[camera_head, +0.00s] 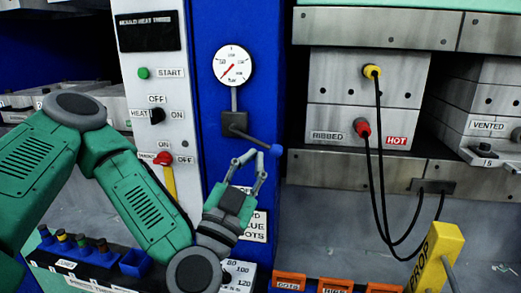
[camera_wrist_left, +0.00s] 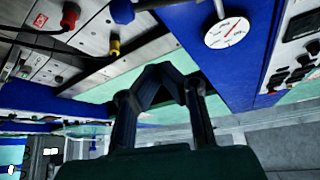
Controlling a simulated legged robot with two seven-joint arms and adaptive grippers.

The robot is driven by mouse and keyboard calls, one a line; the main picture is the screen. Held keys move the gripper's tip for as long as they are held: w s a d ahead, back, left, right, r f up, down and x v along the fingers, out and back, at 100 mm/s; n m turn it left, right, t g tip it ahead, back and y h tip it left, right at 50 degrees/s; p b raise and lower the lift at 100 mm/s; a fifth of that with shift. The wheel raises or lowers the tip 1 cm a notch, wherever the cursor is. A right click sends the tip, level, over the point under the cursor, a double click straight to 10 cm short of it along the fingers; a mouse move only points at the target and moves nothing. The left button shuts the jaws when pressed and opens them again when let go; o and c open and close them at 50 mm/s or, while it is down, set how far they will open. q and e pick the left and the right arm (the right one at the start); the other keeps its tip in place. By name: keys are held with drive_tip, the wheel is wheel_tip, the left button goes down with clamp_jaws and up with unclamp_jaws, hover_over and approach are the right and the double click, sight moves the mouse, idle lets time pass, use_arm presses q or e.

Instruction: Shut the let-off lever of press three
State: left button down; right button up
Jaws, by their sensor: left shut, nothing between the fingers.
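The let-off lever (camera_head: 252,138) is a dark rod with a blue knob (camera_head: 277,150). It runs from a dark valve block (camera_head: 234,124) below the round gauge (camera_head: 233,65), out to the right and slightly down. My left gripper (camera_head: 256,158) is shut and empty, its fingertips just below the rod and left of the knob in the head view. I cannot tell whether they touch the lever. In the left wrist view, the shut fingertips (camera_wrist_left: 165,74) point toward the blue column, and a dark blue knob (camera_wrist_left: 122,10) shows beyond them. My right gripper is not in view.
A control panel (camera_head: 156,100) with a heat switch and red knob stands left of the blue column. The grey press block (camera_head: 368,90), marked HOT, has black cables (camera_head: 380,170) hanging right of the lever. A yellow prop (camera_head: 436,255) stands at lower right.

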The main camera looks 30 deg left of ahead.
sight(259, 142)
use_arm(q)
drive_tip(key=p+x, duration=0.1)
drive_tip(key=x, duration=0.8)
drive_tip(key=f, duration=0.1)
drive_tip(key=a+f, duration=0.2)
drive_tip(key=shift+s+a+f, duration=0.15)
drive_tip(key=shift+s+f, duration=0.1)
drive_tip(key=shift+f, duration=0.1)
